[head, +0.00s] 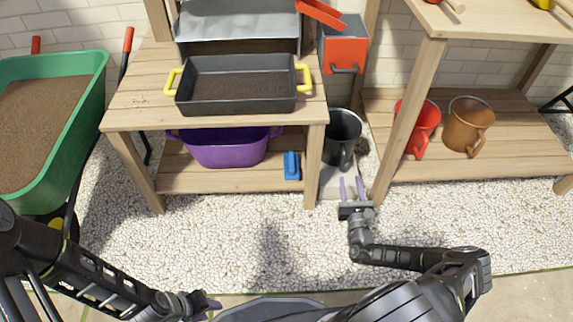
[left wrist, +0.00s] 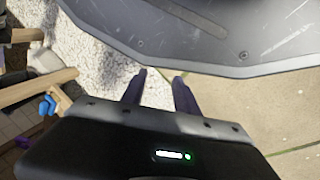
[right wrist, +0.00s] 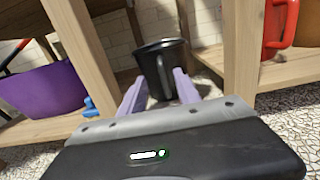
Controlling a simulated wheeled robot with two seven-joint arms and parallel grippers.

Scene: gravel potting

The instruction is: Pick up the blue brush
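The blue brush (head: 291,165) lies on the lower shelf of the left wooden bench, right of the purple tub.
A purple tub (head: 225,147) sits beside the brush. A bench leg (head: 315,165) stands between the brush and my right gripper. A black mug (head: 342,135) stands in the gap. A dark soil tray (head: 240,105) is on the bench top. The gravel floor in front is clear.

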